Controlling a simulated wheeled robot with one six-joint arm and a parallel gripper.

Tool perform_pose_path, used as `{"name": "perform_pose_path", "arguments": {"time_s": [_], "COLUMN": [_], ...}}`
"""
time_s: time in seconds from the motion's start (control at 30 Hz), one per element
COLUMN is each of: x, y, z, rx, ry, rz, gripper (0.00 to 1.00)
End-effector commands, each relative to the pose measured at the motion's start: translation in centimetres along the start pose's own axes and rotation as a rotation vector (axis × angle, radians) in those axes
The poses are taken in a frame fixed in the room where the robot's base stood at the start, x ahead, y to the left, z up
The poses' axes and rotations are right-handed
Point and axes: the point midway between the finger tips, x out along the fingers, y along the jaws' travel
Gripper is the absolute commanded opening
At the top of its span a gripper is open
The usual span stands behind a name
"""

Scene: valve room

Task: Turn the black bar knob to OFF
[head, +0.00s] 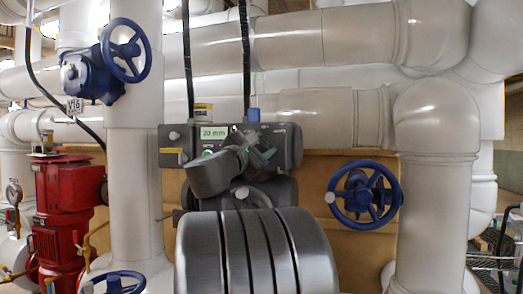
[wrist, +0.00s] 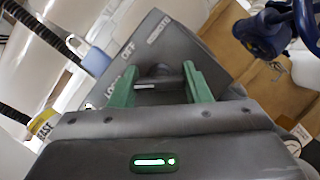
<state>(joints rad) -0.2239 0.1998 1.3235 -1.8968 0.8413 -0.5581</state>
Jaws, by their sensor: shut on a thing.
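The black bar knob (wrist: 160,70) is on a dark grey control box (head: 172,151), between my gripper's green fingers in the wrist view. My gripper (wrist: 159,76) is shut on it; in the head view, my gripper (head: 262,153) covers the knob at the right part of the box. In the wrist view, LOCAL, OFF and REMOTE labels are printed around the knob on the tilted-looking panel face (wrist: 175,50). The fingers hide much of the bar, and I cannot tell which label it points to.
The box has a lit display (head: 213,132) reading 20 mm. A blue handwheel (head: 364,195) stands to its right, another (head: 126,50) at upper left, and a red pump (head: 66,205) at far left. Large pale pipes (head: 300,118) run behind.

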Motion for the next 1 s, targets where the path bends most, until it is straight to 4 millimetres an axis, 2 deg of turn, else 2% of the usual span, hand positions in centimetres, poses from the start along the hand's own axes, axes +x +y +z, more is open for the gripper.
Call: {"name": "perform_pose_path", "arguments": {"time_s": [0.6, 1.0], "x": [-0.02, 0.0], "y": [0.01, -0.07], "z": [-0.14, -0.12], "rx": [0.513, 0.692], "ry": [0.001, 0.001], "rz": [-0.214, -0.289], "gripper": [0.21, 0.21]}}
